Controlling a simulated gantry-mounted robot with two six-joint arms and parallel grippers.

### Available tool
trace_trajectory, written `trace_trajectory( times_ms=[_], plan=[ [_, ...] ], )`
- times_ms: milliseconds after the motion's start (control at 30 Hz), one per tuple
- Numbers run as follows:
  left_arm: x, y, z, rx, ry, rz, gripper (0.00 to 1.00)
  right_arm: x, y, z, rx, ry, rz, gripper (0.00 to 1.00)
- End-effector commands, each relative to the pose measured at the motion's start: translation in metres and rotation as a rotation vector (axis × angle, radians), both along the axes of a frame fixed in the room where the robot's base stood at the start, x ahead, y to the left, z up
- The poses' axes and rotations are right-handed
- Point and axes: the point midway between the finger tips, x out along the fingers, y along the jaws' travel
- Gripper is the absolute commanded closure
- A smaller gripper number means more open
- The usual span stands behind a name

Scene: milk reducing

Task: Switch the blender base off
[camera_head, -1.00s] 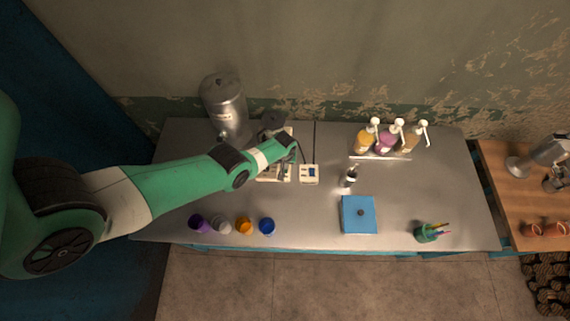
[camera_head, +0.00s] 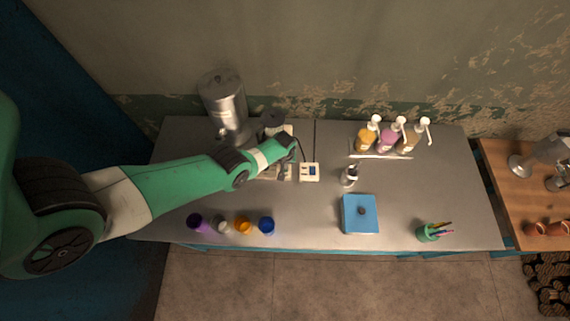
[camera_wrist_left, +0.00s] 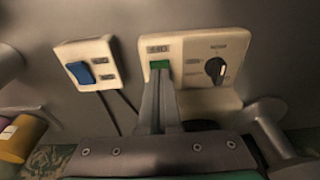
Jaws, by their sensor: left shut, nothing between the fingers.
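The cream blender base (camera_wrist_left: 200,68) shows in the left wrist view with a green switch (camera_wrist_left: 159,64) at its left and a black dial (camera_wrist_left: 216,70) at its right. In the head view, the base (camera_head: 281,175) is mostly hidden behind my left arm. My left gripper (camera_head: 289,168) is over the base's front. In the left wrist view, its fingers (camera_wrist_left: 160,80) are shut and empty, with tips at the lower edge of the green switch; I cannot tell whether they touch it.
A cream box with a blue switch (camera_head: 309,172) sits right of the base. A steel dispenser (camera_head: 226,108) stands behind. Pump bottles (camera_head: 388,138) stand at the back right.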

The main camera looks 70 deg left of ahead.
Motion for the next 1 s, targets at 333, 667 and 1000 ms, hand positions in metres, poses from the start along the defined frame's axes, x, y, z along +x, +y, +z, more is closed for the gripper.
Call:
trace_trajectory(
  times_ms=[333,667,1000],
  plan=[
    [0.0,0.0,-0.006,0.0,0.0,0.0,1.0,0.0,0.0,-0.006,0.0,0.0,0.0,0.5],
    [0.0,0.0,0.004,0.0,0.0,0.0,1.0,0.0,0.0,0.004,0.0,0.0,0.0,0.5],
    [0.0,0.0,0.037,0.0,0.0,0.0,1.0,0.0,0.0,0.037,0.0,0.0,0.0,0.5]
  ],
)
